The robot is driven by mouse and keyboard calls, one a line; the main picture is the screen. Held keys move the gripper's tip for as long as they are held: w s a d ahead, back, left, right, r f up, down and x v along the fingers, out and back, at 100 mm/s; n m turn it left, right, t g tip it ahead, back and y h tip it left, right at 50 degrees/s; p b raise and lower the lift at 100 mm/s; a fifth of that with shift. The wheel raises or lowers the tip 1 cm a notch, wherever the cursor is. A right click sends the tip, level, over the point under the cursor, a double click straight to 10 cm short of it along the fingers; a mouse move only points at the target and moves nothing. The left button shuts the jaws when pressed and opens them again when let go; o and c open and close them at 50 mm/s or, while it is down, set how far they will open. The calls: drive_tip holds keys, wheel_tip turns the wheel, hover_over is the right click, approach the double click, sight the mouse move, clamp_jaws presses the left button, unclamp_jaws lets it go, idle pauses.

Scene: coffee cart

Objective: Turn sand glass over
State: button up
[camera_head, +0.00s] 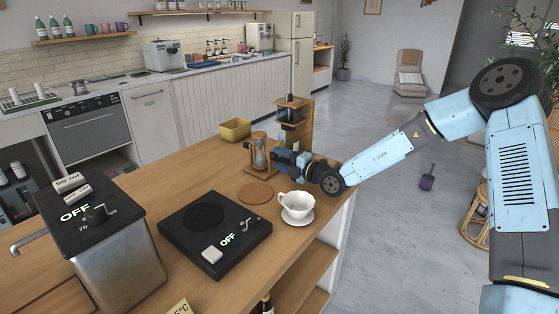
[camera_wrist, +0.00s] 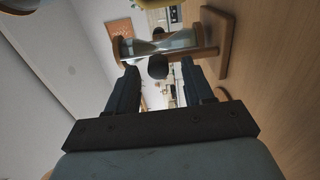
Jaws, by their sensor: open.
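The sand glass (camera_head: 260,153) stands upright in a wooden frame on the wooden counter. In the wrist view the sand glass (camera_wrist: 172,43) lies across the top of the picture, with a dark round knob (camera_wrist: 158,67) on its near side. My gripper (camera_head: 273,158) is just to the right of the sand glass at about its height. In the wrist view my gripper (camera_wrist: 159,75) is open, with one finger on each side of the knob; I cannot tell whether they touch it. I cannot make out how the sand is split between the bulbs.
A wooden stand (camera_head: 292,104) rises close behind my gripper. A yellow box (camera_head: 235,130) is behind the sand glass. A round wooden coaster (camera_head: 256,193), a white cup (camera_head: 294,201) on a saucer and a black scale-like plate (camera_head: 214,234) are in front.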

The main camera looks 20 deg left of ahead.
drive_tip(key=v, duration=1.2)
drive_tip(key=shift+s+d+f, duration=0.1)
drive_tip(key=shift+s+d, duration=0.1)
drive_tip(key=shift+d, duration=0.1)
